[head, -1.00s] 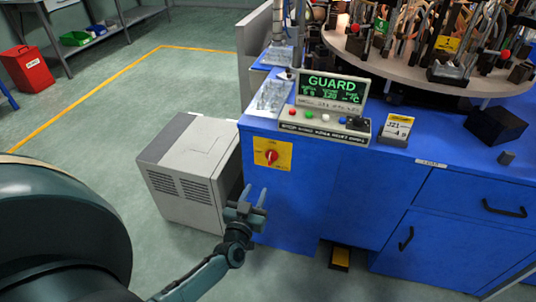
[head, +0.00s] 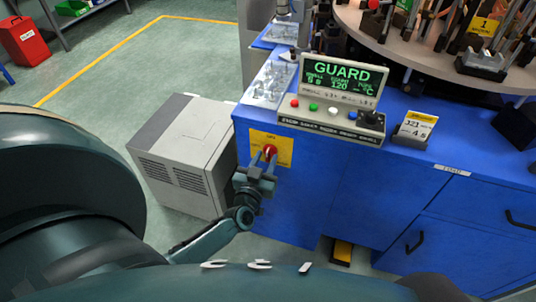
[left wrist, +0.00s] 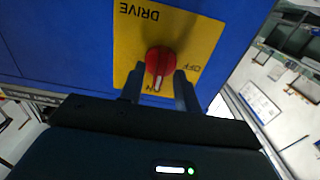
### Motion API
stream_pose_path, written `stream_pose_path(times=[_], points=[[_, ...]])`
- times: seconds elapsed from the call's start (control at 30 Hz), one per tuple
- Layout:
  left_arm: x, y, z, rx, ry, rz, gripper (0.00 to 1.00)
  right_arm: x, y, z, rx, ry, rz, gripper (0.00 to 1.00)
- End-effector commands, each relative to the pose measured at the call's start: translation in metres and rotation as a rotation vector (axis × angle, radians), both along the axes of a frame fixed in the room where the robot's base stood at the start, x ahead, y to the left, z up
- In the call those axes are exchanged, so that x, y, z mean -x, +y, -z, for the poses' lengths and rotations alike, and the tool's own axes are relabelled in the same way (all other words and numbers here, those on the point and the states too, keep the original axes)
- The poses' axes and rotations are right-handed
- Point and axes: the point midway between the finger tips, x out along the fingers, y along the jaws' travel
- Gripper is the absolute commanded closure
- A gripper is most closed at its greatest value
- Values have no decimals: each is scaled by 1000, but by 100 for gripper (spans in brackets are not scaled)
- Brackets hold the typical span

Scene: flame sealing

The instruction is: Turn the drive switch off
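The drive switch is a red rotary knob (head: 269,152) on a yellow plate (head: 284,146) on the front of the blue cabinet. In the left wrist view the knob (left wrist: 159,62) is close, and its white mark points towards the ON label, with OFF to the right and DRIVE above. My left gripper (head: 263,167) is at the switch in the head view. In the left wrist view its fingers (left wrist: 160,83) are apart, one on each side of the knob, with small gaps showing. Contact cannot be made out for certain. My right gripper is not in view.
A control box (head: 333,107) with a green GUARD display and buttons stands on the blue cabinet (head: 345,195). A grey unit (head: 182,155) stands on the floor left of the switch. A round table (head: 405,40) with fixtures is at the top right.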

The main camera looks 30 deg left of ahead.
Motion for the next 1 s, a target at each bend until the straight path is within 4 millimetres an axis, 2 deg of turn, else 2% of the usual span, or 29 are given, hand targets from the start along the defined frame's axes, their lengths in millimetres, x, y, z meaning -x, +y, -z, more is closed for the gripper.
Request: stream_pose_path(times=[0.27, 0.7, 1.0], points=[[0, 0, 0, -1, 0, 0, 67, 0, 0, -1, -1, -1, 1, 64], [0, 0, 0, -1, 0, 0, 100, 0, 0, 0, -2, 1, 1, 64], [0, 0, 0, 8, -2, 0, 100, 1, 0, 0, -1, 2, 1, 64]])
